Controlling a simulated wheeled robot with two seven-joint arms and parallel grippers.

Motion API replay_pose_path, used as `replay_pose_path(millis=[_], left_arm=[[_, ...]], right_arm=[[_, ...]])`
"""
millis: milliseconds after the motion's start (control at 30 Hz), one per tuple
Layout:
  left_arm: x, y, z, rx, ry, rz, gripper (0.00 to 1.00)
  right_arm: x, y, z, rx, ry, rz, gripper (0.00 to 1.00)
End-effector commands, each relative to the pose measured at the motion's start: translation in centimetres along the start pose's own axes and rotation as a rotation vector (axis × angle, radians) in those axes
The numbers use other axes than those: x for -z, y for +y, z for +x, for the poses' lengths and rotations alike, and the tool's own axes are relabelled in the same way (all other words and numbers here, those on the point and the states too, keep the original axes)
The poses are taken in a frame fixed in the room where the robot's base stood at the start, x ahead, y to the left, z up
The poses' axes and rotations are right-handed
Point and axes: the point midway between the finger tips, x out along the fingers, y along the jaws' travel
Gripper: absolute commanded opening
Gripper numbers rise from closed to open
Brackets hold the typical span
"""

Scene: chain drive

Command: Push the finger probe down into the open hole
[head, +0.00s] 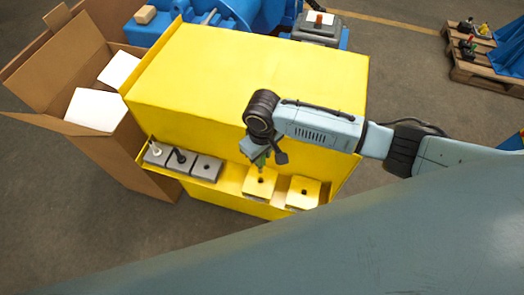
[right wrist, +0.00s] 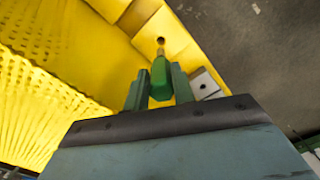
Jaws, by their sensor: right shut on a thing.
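The finger probe (right wrist: 161,80) has a green handle and a thin brass-coloured tip. My right gripper (right wrist: 158,88) is shut on its handle. In the head view, the gripper (head: 260,158) is over the left yellow block (head: 260,187), with a bit of green showing below it. In the right wrist view, the tip points at a dark open hole (right wrist: 161,40) in a yellow block (right wrist: 172,31). The tip looks close to the hole; I cannot tell whether it touches. Another yellow block with a hole (head: 303,193) is to the right. My left gripper is not in view.
A large yellow housing (head: 260,75) stands behind the ledge. Grey blocks (head: 207,168) sit on the ledge at left; two hold a white-topped and a black-topped piece. An open cardboard box (head: 95,145) is at far left. A pallet (head: 485,72) is far right.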

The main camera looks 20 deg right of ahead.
Motion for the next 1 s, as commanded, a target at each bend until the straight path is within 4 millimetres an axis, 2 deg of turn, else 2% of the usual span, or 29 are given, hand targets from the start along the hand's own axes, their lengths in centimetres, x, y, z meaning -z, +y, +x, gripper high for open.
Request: replay_pose_path(millis=[133,500,1000], left_arm=[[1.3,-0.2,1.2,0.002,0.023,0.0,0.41],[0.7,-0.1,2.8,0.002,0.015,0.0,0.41],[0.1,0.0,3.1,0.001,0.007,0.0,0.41]], right_arm=[[0.0,-0.1,1.9,0.002,0.0,0.0,0.0],[0.0,0.0,5.1,0.001,0.0,0.001,0.0],[0.1,0.0,5.7,0.001,0.001,0.0,0.0]])
